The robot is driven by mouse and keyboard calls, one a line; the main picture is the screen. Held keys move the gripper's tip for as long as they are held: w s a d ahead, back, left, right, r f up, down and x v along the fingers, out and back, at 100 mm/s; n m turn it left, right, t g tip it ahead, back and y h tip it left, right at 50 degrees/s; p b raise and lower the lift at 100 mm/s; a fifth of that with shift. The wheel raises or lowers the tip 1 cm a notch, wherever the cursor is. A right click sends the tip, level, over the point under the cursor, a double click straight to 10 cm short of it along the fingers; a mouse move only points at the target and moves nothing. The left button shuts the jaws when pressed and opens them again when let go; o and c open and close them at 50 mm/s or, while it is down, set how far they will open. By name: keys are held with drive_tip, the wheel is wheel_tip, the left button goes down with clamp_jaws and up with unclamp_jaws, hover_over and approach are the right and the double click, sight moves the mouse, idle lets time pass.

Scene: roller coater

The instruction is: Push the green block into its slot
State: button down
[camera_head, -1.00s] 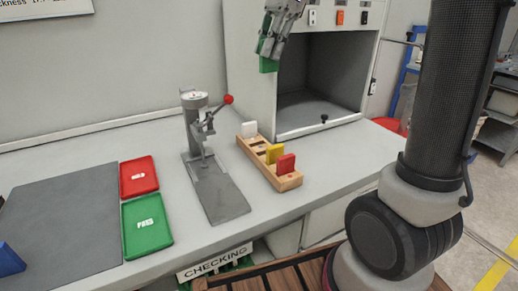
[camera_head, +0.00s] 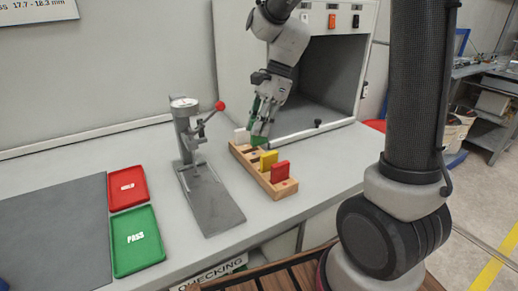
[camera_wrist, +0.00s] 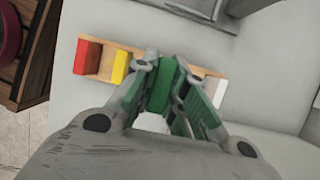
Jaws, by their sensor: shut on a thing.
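The green block (camera_wrist: 163,88) is between the fingers of my gripper (camera_wrist: 165,92) in the wrist view. In the head view my gripper (camera_head: 262,125) is shut on it over the wooden rack (camera_head: 284,188), between the white block (camera_head: 242,136) and the yellow block (camera_head: 268,160). The red block (camera_head: 280,171) stands at the near end of the rack. The fingers hide much of the green block and its slot, so I cannot tell how far in it is.
A gauge stand (camera_head: 187,140) with a red-knobbed lever stands left of the rack. A red tray (camera_head: 128,199) and a green tray (camera_head: 137,252) lie further left. An open cabinet (camera_head: 330,85) is behind. The table right of the rack is clear.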

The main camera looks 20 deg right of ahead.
sight(262, 144)
wheel_tip(262, 144, down, 8)
drive_tip(key=shift+r, duration=0.15)
drive_tip(key=shift+s+f, duration=0.1)
drive_tip(key=shift+f, duration=0.2)
drive_tip(key=shift+f, duration=0.15)
drive_tip(key=c, duration=1.5)
unclamp_jaws()
drive_tip(key=shift+s+f, duration=0.1)
drive_tip(key=shift+s, duration=0.05)
drive_tip(key=shift+o, duration=0.2)
drive_tip(key=shift+f, duration=0.1)
